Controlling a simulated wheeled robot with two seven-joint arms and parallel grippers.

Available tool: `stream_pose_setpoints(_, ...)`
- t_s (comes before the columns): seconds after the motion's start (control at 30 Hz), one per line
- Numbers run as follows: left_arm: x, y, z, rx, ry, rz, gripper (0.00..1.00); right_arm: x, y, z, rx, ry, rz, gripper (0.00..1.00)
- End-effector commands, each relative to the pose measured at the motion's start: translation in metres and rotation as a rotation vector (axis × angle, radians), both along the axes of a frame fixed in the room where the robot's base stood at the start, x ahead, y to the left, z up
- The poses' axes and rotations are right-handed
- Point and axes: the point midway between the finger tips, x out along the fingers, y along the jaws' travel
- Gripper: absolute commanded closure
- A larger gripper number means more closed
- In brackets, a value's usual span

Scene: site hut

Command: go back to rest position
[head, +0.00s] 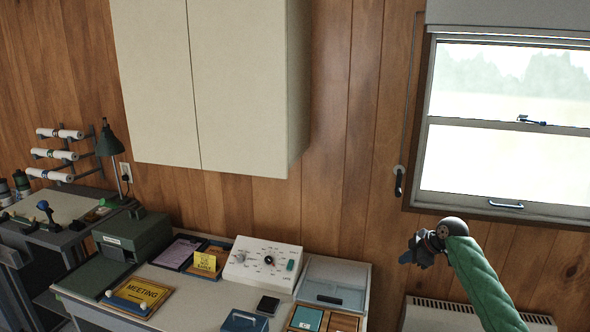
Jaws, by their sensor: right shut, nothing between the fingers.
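My right arm, in a green sleeve, comes in from the lower right of the head view. Its dark right gripper (410,254) is shut and empty. It is raised in front of the wood-panelled wall, to the right of the desk and below the window. It appears apart from everything around it. My left gripper is not in view.
The desk (210,304) at lower left holds a white control box (263,265), a yellow MEETING sign (141,292), a green box (131,238) and a grey-lidded box (333,284). A wall cabinet (240,80) hangs above. A radiator (450,316) stands below the window (500,130).

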Motion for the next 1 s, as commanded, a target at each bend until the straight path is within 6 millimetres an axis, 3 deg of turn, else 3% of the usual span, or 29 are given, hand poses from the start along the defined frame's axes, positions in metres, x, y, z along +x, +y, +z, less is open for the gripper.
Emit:
stream_pose_setpoints(0.03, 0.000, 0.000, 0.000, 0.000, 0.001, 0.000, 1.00, -0.001, -0.016, 0.002, -0.018, 0.000, -0.012, 1.00)
stream_pose_setpoints(0.23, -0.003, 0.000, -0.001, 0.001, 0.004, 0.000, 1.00, -0.007, -0.063, 0.011, -0.075, 0.000, -0.046, 1.00)
stream_pose_setpoints(0.47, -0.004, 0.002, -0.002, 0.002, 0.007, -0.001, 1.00, -0.032, -0.066, -0.051, -0.092, 0.066, -0.128, 1.00)
stream_pose_setpoints(0.67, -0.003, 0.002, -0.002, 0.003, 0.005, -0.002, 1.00, -0.064, -0.073, -0.115, -0.119, 0.133, -0.224, 1.00)
stream_pose_setpoints(1.0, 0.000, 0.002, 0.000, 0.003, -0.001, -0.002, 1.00, -0.166, -0.090, -0.253, -0.199, 0.259, -0.448, 1.00)
